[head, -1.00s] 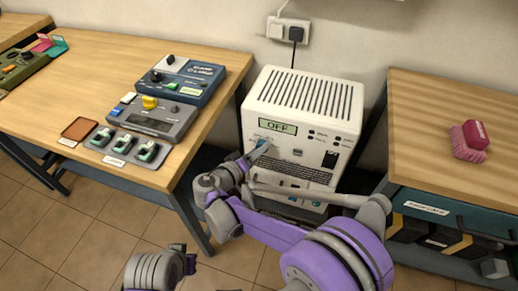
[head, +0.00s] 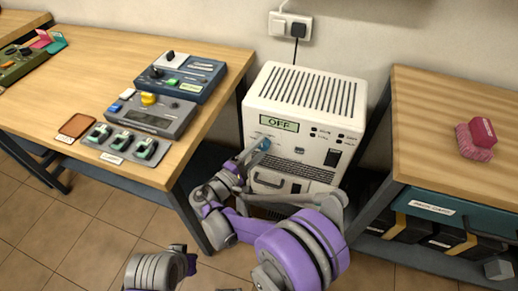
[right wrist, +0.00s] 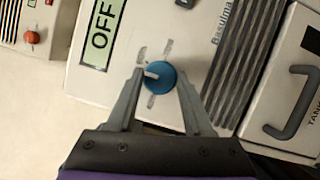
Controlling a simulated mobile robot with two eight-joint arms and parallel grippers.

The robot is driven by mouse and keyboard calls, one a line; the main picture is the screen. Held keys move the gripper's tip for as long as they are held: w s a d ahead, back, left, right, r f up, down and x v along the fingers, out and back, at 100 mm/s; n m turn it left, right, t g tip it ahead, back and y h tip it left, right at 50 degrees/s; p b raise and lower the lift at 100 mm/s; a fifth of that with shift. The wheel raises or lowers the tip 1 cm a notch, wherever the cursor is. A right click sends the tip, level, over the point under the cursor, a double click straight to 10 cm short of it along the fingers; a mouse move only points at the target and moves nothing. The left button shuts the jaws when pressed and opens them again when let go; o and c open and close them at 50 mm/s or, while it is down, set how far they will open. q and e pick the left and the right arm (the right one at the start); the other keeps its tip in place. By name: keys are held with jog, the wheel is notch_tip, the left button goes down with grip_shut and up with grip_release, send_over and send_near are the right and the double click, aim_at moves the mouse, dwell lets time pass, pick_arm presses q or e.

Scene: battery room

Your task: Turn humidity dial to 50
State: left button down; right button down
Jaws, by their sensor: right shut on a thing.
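The white machine (head: 318,148) stands on the floor between two tables. Its display (head: 279,124) reads OFF. A blue round dial (head: 265,144) sits below the display; it also shows in the right wrist view (right wrist: 161,78). Its white pointer points toward the display side, and faint marks around it are too blurred to read. My right gripper (right wrist: 160,80) is shut on the dial, one finger on each side. In the head view the right gripper (head: 257,150) partly covers the dial. A grey link at the bottom left seems to be my left arm; its gripper does not show.
The left table (head: 215,65) carries control boxes (head: 186,78) and a brown tray (head: 76,125). The right table (head: 440,110) holds a pink brush (head: 476,138). A black plug sits in the wall socket (head: 290,25). A handled tank (right wrist: 291,110) is below the dial panel.

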pick_arm(q)
jog(key=shift+w+f+b, duration=0.1)
jog(key=shift+f+b, duration=0.55)
jog(key=shift+f, duration=0.05)
pick_arm(e)
jog(key=n+t, duration=0.1)
jog(key=n, duration=0.2)
jog(key=n+t, duration=0.1)
jog(key=n, duration=0.2)
jog(key=shift+d+f+t, duration=0.1)
jog(key=shift+f+t, duration=0.05)
jog(key=shift+t, duration=0.15)
jog(key=shift+n, duration=0.4)
jog(key=shift+c, duration=1.5)
grip_release()
